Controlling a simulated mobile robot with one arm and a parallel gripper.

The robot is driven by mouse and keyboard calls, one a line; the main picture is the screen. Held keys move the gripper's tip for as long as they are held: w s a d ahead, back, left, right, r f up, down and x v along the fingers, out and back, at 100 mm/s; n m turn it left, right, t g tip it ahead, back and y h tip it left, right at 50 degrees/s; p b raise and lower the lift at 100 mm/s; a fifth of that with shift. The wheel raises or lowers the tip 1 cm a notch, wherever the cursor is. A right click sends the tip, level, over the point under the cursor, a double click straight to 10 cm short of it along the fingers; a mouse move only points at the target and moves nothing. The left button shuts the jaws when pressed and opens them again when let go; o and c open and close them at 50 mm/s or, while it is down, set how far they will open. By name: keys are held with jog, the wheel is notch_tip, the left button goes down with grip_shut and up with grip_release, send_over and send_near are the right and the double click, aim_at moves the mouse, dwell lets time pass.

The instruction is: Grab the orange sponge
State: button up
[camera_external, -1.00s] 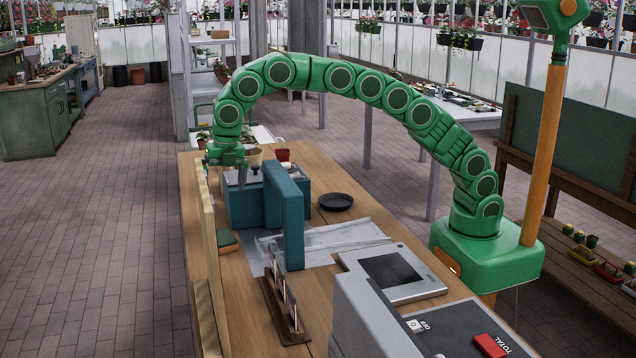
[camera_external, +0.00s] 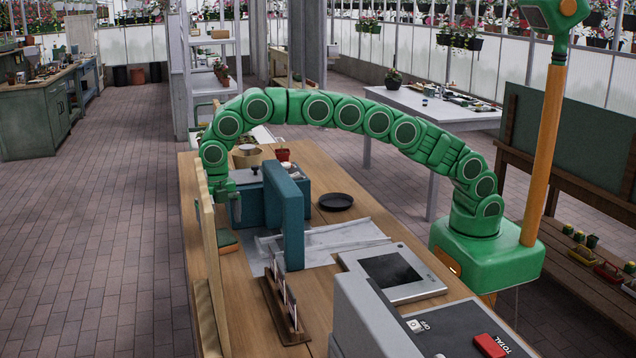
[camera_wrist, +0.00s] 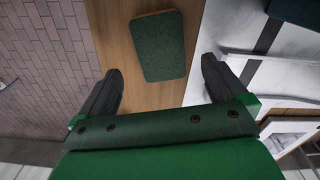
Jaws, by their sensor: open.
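The sponge (camera_external: 228,242) lies flat on the wooden table, by the upright wooden board at its left edge. It has a dark green top and an orange side. In the wrist view the sponge (camera_wrist: 160,45) shows its green face, with a thin orange rim, ahead and between the fingers. My gripper (camera_external: 234,215) is above the sponge and apart from it, fingers pointing down. In the wrist view my gripper (camera_wrist: 162,66) is open and empty, one dark finger on each side. The board hides part of my gripper in the external view.
The upright wooden board (camera_external: 211,265) stands close on the left. A teal upright block (camera_external: 285,215) and a translucent sheet (camera_external: 340,238) are to the right. A black dish (camera_external: 335,201), a small rack (camera_external: 287,310) and a flat scale (camera_external: 390,272) stand on the table (camera_external: 240,300).

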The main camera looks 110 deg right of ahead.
aim_at(222, 236)
jog(key=f, duration=0.5)
jog(key=shift+d, duration=0.2)
jog(key=shift+r, duration=0.1)
jog(key=shift+c, duration=0.2)
jog(key=c, duration=1.1)
